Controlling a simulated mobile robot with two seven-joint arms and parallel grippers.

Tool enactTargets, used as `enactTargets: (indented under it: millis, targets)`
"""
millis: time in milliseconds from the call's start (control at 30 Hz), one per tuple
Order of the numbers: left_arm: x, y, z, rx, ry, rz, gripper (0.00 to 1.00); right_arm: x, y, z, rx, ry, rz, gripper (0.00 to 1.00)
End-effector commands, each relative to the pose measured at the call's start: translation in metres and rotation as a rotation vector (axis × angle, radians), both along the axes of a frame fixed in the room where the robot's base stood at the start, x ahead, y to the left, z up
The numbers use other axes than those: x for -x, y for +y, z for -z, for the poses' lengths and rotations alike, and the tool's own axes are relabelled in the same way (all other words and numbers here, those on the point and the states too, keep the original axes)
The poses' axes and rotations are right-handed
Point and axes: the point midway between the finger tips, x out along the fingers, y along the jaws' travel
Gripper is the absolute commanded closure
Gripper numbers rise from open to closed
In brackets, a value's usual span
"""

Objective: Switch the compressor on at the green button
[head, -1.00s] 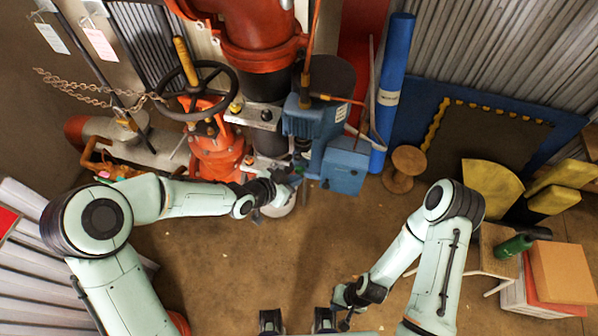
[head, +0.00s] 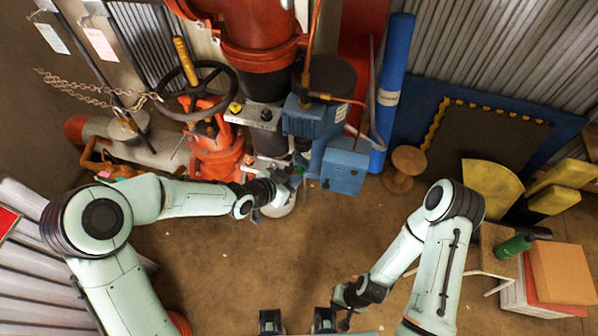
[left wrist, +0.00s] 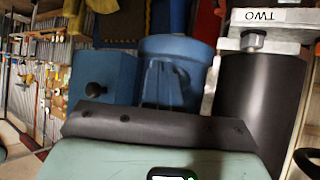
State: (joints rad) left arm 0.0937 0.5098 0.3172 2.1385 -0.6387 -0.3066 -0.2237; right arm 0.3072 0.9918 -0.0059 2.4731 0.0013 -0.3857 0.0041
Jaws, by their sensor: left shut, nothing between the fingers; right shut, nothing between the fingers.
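The blue compressor (head: 312,118) stands beside the dark lower part of the red riser pipe, with a blue box (head: 345,168) at its lower right. In the left wrist view the compressor (left wrist: 172,75) and the blue box (left wrist: 96,75) show, and the box bears a dark round knob (left wrist: 96,89). I cannot make out a green button in either view. My left gripper (head: 292,184) is shut and empty, just below and left of the blue box, apart from it as far as I can tell. My right gripper (head: 346,318) is shut and empty, low over the floor.
A red valve with a black handwheel (head: 198,90) stands left of the riser. A blue roll (head: 392,90) and a wooden spool (head: 403,168) stand right of the compressor. Boxes (head: 560,270) sit at far right. The middle floor (head: 250,265) is clear.

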Motion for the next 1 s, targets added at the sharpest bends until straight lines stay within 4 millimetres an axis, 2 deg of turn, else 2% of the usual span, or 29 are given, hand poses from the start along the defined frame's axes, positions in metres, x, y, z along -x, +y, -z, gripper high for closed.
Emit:
enactTargets:
  millis: [1000]
  targets:
    - [-0.0085, -0.0026, 0.0, 0.001, -0.001, 0.0, 1.0, -0.0002, 0.0, -0.0004, 0.0, 0.0, 0.0, 1.0]
